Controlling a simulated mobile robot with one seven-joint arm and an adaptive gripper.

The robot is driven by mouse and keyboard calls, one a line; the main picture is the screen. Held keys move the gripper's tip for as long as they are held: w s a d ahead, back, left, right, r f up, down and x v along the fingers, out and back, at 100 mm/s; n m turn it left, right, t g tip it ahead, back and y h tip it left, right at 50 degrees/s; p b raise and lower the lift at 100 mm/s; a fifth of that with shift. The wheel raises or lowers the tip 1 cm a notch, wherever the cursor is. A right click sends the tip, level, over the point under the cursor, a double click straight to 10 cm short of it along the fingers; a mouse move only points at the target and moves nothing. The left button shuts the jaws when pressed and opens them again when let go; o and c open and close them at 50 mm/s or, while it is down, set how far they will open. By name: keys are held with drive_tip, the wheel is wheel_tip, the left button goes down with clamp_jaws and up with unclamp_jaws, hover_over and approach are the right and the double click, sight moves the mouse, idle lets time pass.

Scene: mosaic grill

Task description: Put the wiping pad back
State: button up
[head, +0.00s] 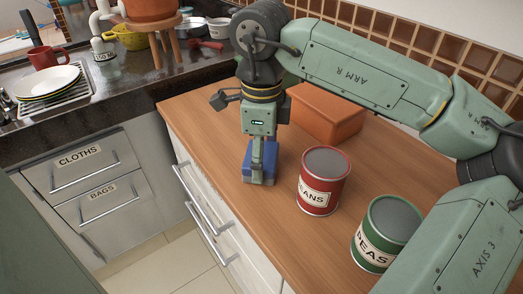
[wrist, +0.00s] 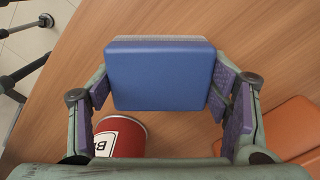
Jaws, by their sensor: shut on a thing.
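The wiping pad is a blue block (wrist: 160,78) with a greyish strip along its far edge in the wrist view. My gripper (head: 259,165) is shut on it, with a purple-padded finger on each side. In the head view the blue pad (head: 262,176) is below my gripper, at or just above the wooden counter; I cannot tell whether it touches. Its underside is hidden.
A red BEANS can (head: 323,181) stands right of the pad, and a green PEAS can (head: 386,234) stands further right. An orange box (head: 327,112) lies behind. Drawers labelled CLOTHS (head: 92,165) and BAGS (head: 105,202) are shut at left. A dish rack (head: 52,97) stands by the sink.

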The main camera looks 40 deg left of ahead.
drive_tip(key=shift+f, duration=0.1)
drive_tip(key=shift+f+b, duration=0.15)
drive_tip(key=shift+b, duration=0.15)
drive_tip(key=o, duration=1.1)
wheel_tip(320, 180, up, 12)
drive_tip(key=shift+r, duration=0.25)
